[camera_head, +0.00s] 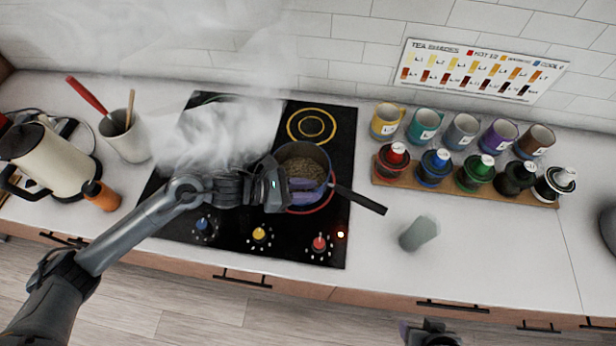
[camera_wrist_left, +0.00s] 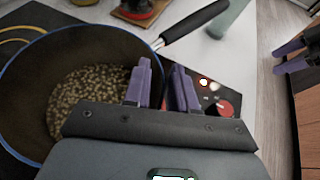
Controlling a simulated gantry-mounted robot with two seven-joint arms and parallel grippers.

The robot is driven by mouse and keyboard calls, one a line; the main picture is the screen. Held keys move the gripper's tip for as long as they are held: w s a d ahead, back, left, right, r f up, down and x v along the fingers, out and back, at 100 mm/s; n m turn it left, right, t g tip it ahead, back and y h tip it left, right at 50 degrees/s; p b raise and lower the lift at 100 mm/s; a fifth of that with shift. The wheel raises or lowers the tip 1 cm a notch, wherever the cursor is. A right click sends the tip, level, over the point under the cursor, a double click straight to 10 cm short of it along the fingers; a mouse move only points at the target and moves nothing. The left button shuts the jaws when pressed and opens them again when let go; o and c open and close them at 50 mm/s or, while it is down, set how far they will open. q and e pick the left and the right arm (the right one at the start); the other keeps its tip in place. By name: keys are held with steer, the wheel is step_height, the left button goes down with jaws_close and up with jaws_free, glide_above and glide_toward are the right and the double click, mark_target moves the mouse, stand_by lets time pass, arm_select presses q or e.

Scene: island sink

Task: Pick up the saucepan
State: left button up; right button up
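The dark saucepan (camera_head: 318,152) with a blue rim sits on the front right burner, its black handle (camera_head: 360,200) pointing right and toward the front. Brown grains or beans lie in it. It also shows in the left wrist view (camera_wrist_left: 88,38), with the handle at the top (camera_wrist_left: 196,22). My left gripper (camera_head: 304,192) is over the pan's front side; its purple fingers (camera_wrist_left: 161,88) are apart, near the pan wall at the handle side. Whether the wall is between them is hidden. My right gripper shows at the wrist view's right edge (camera_wrist_left: 290,56), fingers apart, away from the pan.
Steam hangs over the cooktop's left side. Several mugs (camera_head: 424,125) and a wooden rack (camera_head: 400,175) of jars stand right. A grey-green cup (camera_head: 419,233) is on the counter right of the handle.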

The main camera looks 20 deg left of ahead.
arm_select(q)
jaws_close()
stand_by(1.0)
steer(key=shift+r, duration=0.1)
